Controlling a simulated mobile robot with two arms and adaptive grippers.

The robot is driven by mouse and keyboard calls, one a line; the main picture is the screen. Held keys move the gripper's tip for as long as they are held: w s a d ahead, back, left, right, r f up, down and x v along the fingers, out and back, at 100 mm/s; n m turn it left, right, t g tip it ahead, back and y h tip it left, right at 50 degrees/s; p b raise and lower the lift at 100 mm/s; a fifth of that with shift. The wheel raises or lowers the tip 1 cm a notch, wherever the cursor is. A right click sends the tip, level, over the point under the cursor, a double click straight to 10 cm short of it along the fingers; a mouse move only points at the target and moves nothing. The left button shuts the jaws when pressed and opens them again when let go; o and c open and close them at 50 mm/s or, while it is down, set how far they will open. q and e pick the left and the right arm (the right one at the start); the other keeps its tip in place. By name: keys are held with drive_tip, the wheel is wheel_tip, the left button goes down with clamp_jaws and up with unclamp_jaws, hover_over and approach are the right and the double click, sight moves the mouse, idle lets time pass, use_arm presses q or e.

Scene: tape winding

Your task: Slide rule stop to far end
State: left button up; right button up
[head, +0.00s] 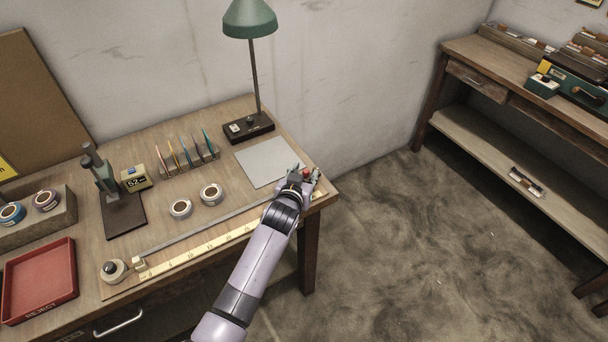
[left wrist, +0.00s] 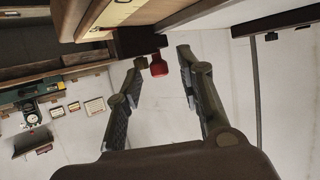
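The rule (head: 200,246), a long cream scale with dark marks, lies along the front of the wooden bench. A grey bar (head: 205,230) runs behind it. My left gripper (head: 307,175) is at the bench's right end, by a red knob (head: 306,171), which I take to be part of the rule stop. In the left wrist view the two fingers (left wrist: 161,58) stand apart, with the red knob (left wrist: 158,66) between their tips and a dark block (left wrist: 138,40) beside it. Contact cannot be told. My arm hides part of the rule. My right gripper is not in view.
A tape roll (head: 113,270) stands at the rule's left end. Two more rolls (head: 181,208) (head: 211,194), a grey sheet (head: 268,161) and a green lamp (head: 250,20) are behind the rule. A red reject tray (head: 40,281) is at left. Open floor lies right.

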use_arm(q)
drive_tip(key=v, duration=1.2)
drive_tip(key=shift+s+a+f, duration=0.1)
